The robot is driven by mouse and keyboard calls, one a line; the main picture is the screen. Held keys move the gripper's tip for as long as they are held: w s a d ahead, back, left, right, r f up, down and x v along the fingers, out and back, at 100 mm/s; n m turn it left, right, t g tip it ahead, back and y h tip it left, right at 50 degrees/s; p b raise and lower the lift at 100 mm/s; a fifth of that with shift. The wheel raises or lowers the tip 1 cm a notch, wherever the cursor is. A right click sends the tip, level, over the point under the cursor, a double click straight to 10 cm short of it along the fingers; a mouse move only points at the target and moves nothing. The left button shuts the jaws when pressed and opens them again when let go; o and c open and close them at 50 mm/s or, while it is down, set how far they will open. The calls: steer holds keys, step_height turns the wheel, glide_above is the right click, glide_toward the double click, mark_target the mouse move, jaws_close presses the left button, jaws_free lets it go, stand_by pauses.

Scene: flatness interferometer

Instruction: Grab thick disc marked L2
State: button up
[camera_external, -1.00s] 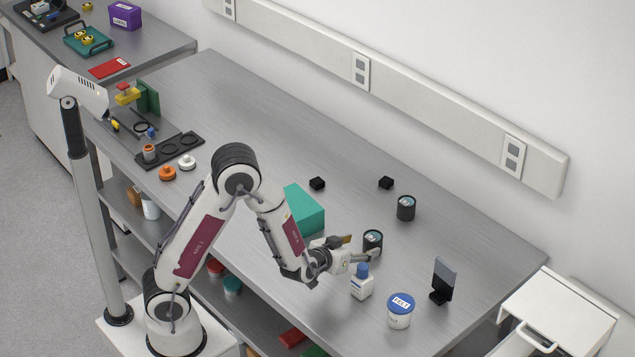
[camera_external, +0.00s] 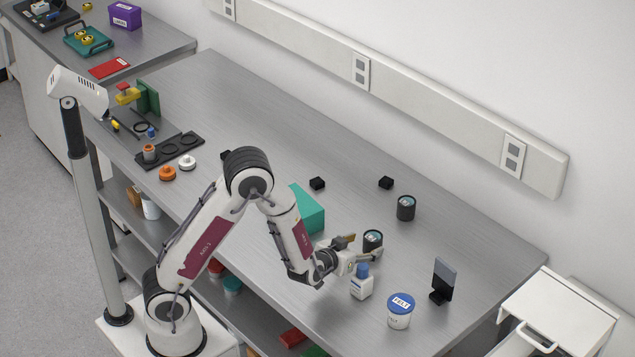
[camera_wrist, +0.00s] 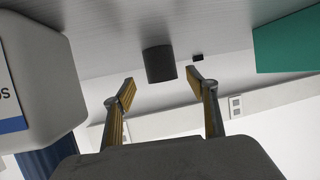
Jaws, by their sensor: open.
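Two short dark cylinders with pale labelled tops stand upright on the bench in the external view: a nearer one (camera_external: 373,238) by my gripper and a farther one (camera_external: 405,208). Their marks are too small to read, so I cannot tell which is L2. My gripper (camera_external: 364,247) is low over the bench, open and empty, pointing toward the nearer cylinder. In the wrist view, a dark cylinder (camera_wrist: 159,63) stands ahead, roughly centred between the open fingertips of my gripper (camera_wrist: 160,82), with a gap left. Its label does not show there.
A white bottle with a blue cap (camera_external: 361,284) stands close beside my gripper and looms large in the wrist view (camera_wrist: 35,80). A teal box (camera_external: 308,212) is on the other side. A white tub (camera_external: 400,313) and a dark upright plate (camera_external: 443,280) stand to the right.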

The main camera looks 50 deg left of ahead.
mark_target(368, 241)
steer(key=shift+w+a, duration=0.1)
steer(key=shift+w, duration=0.1)
steer(key=shift+r+x, duration=0.2)
steer(key=shift+x, duration=2.35)
steer(key=shift+a, duration=0.1)
steer(key=shift+c, duration=0.5)
steer(key=c, duration=1.4)
steer(key=shift+r, duration=0.1)
steer(key=shift+r, duration=4.9)
